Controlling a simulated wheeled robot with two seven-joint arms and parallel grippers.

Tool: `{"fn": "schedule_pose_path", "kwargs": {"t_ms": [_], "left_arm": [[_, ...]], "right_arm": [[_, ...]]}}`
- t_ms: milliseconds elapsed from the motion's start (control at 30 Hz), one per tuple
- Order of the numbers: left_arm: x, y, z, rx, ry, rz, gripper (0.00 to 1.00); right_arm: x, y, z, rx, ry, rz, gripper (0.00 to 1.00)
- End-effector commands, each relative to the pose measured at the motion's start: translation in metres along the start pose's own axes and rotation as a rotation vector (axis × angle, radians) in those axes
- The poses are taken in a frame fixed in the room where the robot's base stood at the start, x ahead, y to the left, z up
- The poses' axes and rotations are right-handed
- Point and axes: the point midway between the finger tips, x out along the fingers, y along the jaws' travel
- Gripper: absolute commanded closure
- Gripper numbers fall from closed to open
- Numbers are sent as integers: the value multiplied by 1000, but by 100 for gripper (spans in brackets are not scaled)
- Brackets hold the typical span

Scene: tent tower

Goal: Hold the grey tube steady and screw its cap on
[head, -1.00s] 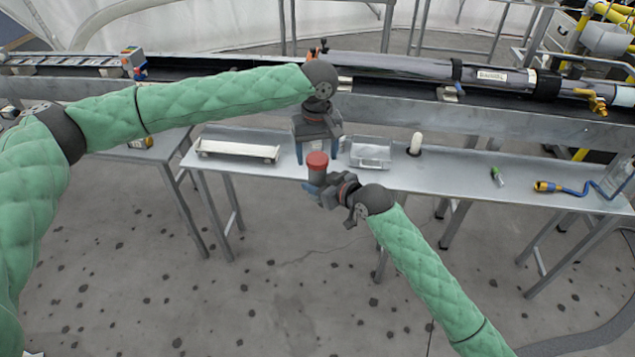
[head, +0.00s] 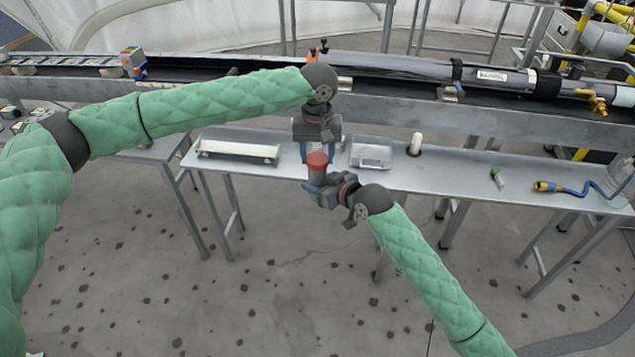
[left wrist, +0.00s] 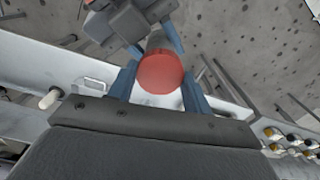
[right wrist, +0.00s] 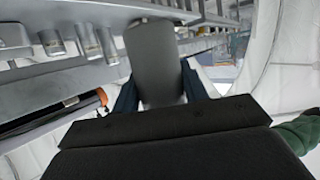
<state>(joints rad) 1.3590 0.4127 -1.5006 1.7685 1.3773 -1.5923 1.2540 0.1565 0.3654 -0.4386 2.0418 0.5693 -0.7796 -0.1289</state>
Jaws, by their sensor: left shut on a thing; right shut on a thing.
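The grey tube (head: 317,176) stands upright in my right gripper (head: 318,186), which is shut on it above the floor in front of the table. In the right wrist view the tube (right wrist: 155,65) fills the space between the blue fingers. The red cap (head: 317,159) sits at the tube's top end; I cannot tell how far it is threaded. My left gripper (head: 316,152) comes from above and behind, shut on the cap. In the left wrist view the cap (left wrist: 160,73) lies between its two blue fingers, with part of the tube beyond it.
The metal table (head: 455,175) behind holds a white tray (head: 238,151), a shallow metal tray (head: 371,153), a white cylinder (head: 416,143), a green item (head: 497,177) and a blue-handled tool (head: 575,190). A conveyor (head: 400,110) runs behind. The floor in front is clear.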

Motion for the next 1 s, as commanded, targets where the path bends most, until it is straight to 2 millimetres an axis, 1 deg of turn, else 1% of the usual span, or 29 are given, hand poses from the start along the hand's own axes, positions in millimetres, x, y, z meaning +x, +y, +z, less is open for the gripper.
{"fn": "schedule_pose_path", "kwargs": {"t_ms": [100,1000], "left_arm": [[1,0,0,162,-2,0,78],[1,-1,-1,1421,-1,-1,78]], "right_arm": [[0,0,0,0,1,1,100],[0,1,0,0,1,2,100]]}}
